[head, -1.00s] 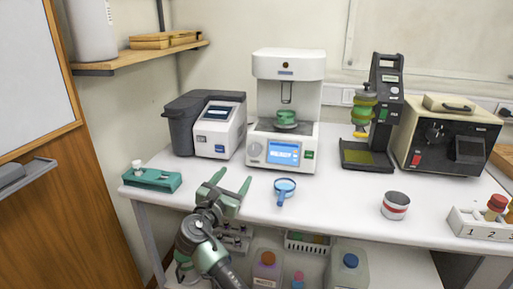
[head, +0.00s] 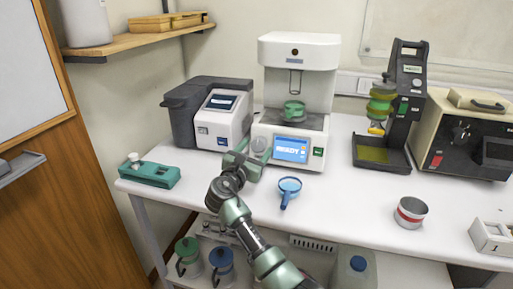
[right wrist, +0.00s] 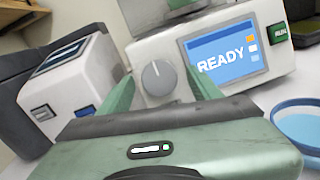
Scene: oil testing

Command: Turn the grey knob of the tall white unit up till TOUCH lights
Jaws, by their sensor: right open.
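The tall white unit (head: 328,85) stands at the back of the table. Its blue screen (head: 291,149) reads READY, clearly legible in the right wrist view (right wrist: 224,61). The grey knob (head: 259,144) is left of the screen; it also shows in the right wrist view (right wrist: 158,78), with its pointer mark near the top. My right gripper (head: 252,153) is open in front of the unit, one finger on each side of the knob. I cannot tell whether the fingers touch it. My left gripper is out of view.
A grey and white device (head: 222,118) stands close on the left of the unit. A green RUN button (right wrist: 280,32) is right of the screen. A metal cup (head: 411,211) stands farther right.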

